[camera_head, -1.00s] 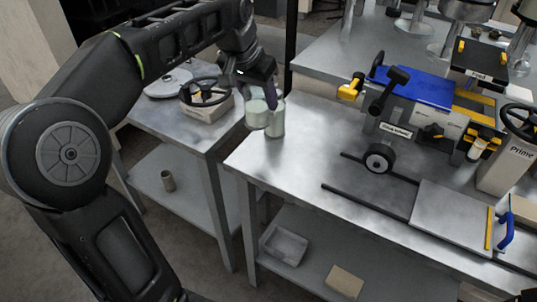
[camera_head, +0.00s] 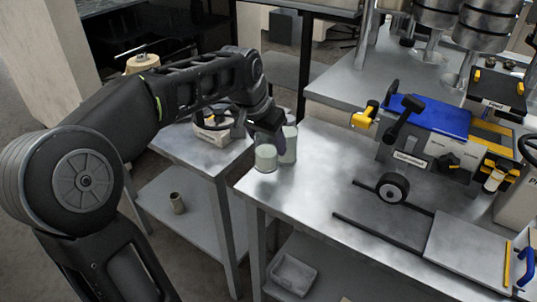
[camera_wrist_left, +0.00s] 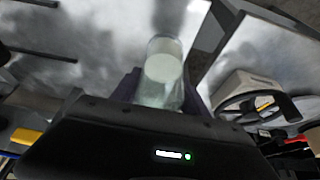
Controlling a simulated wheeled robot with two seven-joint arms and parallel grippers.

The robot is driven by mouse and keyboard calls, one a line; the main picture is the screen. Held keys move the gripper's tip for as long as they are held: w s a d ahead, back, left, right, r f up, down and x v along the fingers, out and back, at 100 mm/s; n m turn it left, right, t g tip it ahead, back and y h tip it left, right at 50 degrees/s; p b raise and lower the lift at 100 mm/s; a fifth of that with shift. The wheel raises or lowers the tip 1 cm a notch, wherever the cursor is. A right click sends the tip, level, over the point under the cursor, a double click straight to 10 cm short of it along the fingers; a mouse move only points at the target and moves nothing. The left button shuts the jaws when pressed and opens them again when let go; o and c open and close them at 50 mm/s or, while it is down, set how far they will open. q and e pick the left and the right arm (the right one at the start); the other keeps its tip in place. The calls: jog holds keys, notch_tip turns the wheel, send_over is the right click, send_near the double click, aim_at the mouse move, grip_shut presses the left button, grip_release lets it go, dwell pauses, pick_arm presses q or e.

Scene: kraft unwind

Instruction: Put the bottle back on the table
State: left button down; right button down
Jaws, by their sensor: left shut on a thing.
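A pale green bottle (camera_head: 266,158) is at the far left corner of the metal table (camera_head: 320,185). My left gripper (camera_head: 268,140) reaches down from above and is shut on it. In the left wrist view the bottle (camera_wrist_left: 160,72) stands between the two dark fingers, its lower part hidden by the gripper body. The bottle looks upright; I cannot tell whether its base touches the tabletop. A second pale green cylinder (camera_head: 289,146) stands just behind and right of it, partly covered by the gripper. My right gripper is out of view.
A side table (camera_head: 190,148) to the left carries a box with a black handwheel (camera_head: 215,128). Bare tabletop lies between. A grey tray (camera_head: 293,274) is on the lower shelf.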

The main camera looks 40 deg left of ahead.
aim_at(261, 137)
pick_arm(q)
jog(key=shift+f, duration=1.85)
jog(key=shift+f, duration=0.1)
jog(key=shift+f+b, duration=0.15)
jog(key=shift+b, duration=0.2)
jog(key=c, duration=0.6)
grip_release()
jog(key=shift+s+r, duration=0.1)
jog(key=shift+r, duration=0.35)
jog(key=p+v, duration=0.1)
jog(key=v, duration=1)
jog(key=shift+s+d+r, duration=0.1)
jog(key=shift+s+r, duration=0.1)
jog(key=shift+r, duration=0.05)
